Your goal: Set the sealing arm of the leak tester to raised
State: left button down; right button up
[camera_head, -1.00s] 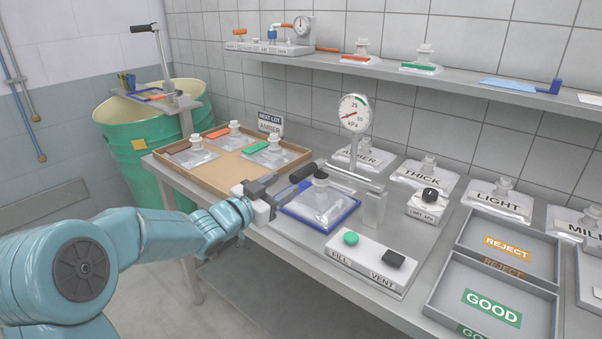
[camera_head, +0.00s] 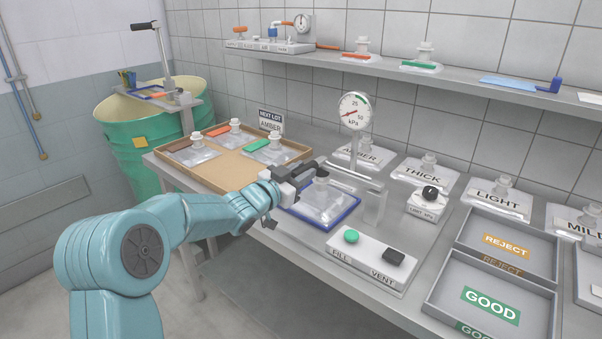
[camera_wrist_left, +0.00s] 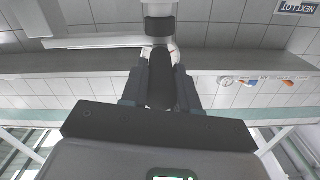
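The leak tester stands on the bench with a round dial gauge (camera_head: 355,111) on a post and a grey block below. Its sealing arm (camera_head: 352,174) is a light metal bar lying low over a clear pouch (camera_head: 322,203) on a blue-edged tray (camera_head: 335,224). The bar's dark handle (camera_wrist_left: 160,80) points left, towards my arm. My left gripper (camera_head: 306,174) is at the handle. In the left wrist view its fingers (camera_wrist_left: 160,88) lie along both sides of the handle, apparently closed on it. My right gripper is out of view.
The FILL and VENT button box (camera_head: 368,265) stands in front of the tester. A cardboard tray (camera_head: 222,178) with several pouches is to the left. The limit dial box (camera_head: 428,206) and grey REJECT and GOOD trays (camera_head: 440,290) are to the right. A shelf (camera_head: 400,75) runs above.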

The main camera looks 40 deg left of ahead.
pick_arm(q)
jog(key=shift+d+r+m, duration=0.15)
jog(key=shift+r+m, duration=0.45)
jog(key=shift+r, duration=0.25)
jog(key=s+d+r+m+b, duration=0.1)
jog(key=d+r+m+b, duration=0.7)
jog(key=d+r+m, duration=0.5)
jog(key=shift+s+d+m, duration=0.15)
jog(key=shift+d+m, duration=1.35)
jog(key=shift+d, duration=0.35)
jog(key=shift+r, duration=0.1)
jog(key=c, duration=0.8)
grip_release()
jog(key=shift+d, duration=0.2)
jog(key=shift+c, duration=0.2)
jog(key=shift+a, duration=0.15)
